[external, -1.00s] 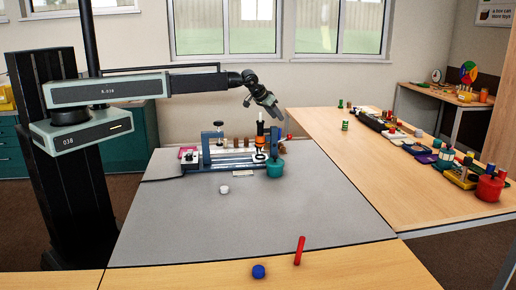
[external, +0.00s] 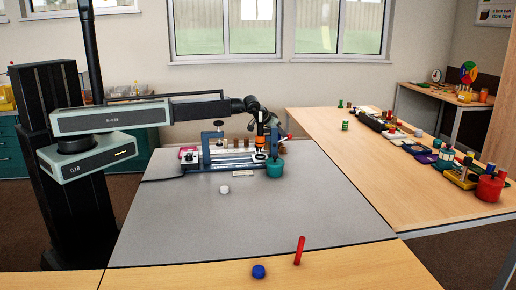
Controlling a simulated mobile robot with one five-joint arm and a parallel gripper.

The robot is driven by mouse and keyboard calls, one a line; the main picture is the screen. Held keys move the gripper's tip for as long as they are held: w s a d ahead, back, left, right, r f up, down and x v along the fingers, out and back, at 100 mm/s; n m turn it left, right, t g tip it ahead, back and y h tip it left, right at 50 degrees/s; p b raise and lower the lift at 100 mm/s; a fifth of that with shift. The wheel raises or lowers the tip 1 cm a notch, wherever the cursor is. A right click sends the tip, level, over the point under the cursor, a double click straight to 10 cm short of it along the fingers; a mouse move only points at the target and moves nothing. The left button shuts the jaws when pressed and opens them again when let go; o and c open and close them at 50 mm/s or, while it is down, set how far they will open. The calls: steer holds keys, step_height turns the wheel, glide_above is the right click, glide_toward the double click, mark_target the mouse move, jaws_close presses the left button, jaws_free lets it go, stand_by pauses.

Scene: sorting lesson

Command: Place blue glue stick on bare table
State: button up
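No glue stick can be made out for certain. A short blue cylinder (external: 258,271) stands on the wooden table strip at the front; I cannot tell if it is the blue glue stick. Another small blue-topped item (external: 437,143) is on the right table, too small to identify. My gripper (external: 272,136) points down at the right end of the blue-framed rig, close beside an orange upright piece (external: 260,129). Its fingers are small and dark against the clutter, so whether they are open or hold anything cannot be seen.
The blue-framed rig (external: 206,151) stands on the grey mat (external: 270,220), with a teal pot (external: 275,169) at its right end. A white cap (external: 224,189) lies in front. A red stick (external: 299,251) leans near the front. The right table (external: 385,185) has bare wood on its left side.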

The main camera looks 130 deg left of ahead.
steer(key=b+x, duration=0.1)
steer(key=x, duration=0.1)
steer(key=shift+w+a+f, duration=0.1)
steer(key=shift+a+f, duration=0.1)
steer(key=shift+f, duration=0.15)
steer(key=shift+d+r, duration=0.1)
steer(key=shift+r, duration=0.1)
jaws_close()
step_height(320, 180, up, 4)
steer(key=p, duration=0.4)
steer(key=shift+f, duration=0.1)
steer(key=s+d, duration=0.3)
steer(key=d, duration=0.1)
steer(key=s+d+p, duration=0.1)
steer(key=s+d, duration=0.2)
steer(key=d, duration=0.1)
steer(key=s+d+r, duration=0.1)
steer(key=s+d, duration=0.2)
steer(key=d, duration=0.2)
steer(key=shift+s+r, duration=0.1)
steer(key=shift+s, duration=0.05)
